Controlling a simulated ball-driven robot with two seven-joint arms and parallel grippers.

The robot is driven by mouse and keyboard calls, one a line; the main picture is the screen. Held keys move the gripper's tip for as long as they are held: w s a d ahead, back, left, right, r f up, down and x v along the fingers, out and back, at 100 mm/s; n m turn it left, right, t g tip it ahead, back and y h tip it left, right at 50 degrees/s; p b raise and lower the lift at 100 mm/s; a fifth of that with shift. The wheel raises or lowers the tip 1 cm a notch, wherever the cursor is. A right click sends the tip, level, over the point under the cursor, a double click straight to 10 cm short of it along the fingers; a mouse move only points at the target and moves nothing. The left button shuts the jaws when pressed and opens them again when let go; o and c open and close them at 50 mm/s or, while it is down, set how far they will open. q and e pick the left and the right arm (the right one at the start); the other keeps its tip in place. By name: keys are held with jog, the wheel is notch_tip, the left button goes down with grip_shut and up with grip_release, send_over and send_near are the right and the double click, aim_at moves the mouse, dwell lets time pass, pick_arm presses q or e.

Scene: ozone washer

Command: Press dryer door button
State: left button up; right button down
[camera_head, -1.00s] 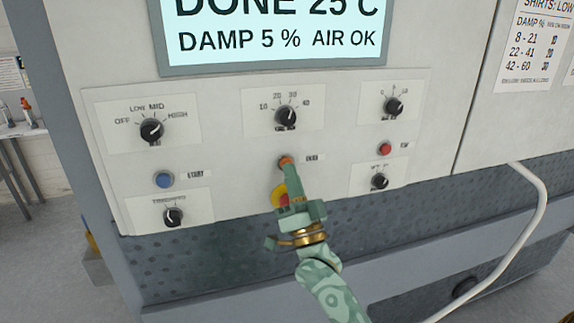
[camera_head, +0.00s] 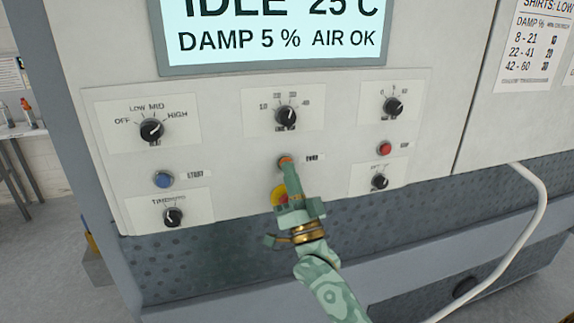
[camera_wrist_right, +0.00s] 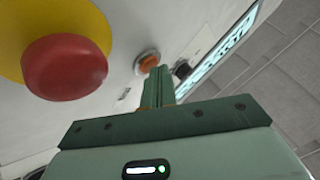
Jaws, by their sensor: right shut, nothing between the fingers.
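The orange door button (camera_head: 285,160) sits in the middle of the dryer's front panel, below the centre dial, with a small label to its right. It also shows in the right wrist view as an orange disc in a pale ring (camera_wrist_right: 148,63). My right gripper (camera_head: 288,167) is shut and empty, its fingertips at the lower edge of the button in the head view. In the right wrist view the fingertips (camera_wrist_right: 159,70) lie just beside the button; I cannot tell whether they touch it. My left gripper is not in view.
A red mushroom button on a yellow base (camera_wrist_right: 66,66) is close to the fingers. A blue button (camera_head: 163,180), a red button (camera_head: 384,148) and several black dials share the panel. The display (camera_head: 270,40) reads IDLE 25 C. A white hose (camera_head: 520,225) hangs at right.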

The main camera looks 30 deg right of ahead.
jog(key=shift+s, duration=0.1)
jog(key=shift+s+a+p, duration=0.2)
jog(key=shift+s+p, duration=0.25)
jog(key=shift+s, duration=0.3)
jog(key=s+p, duration=0.1)
jog(key=s, duration=0.1)
jog(key=s+a+p, duration=0.1)
jog(key=s, duration=0.2)
jog(key=shift+a, duration=0.1)
jog(key=shift+w, duration=0.1)
dwell(0.6)
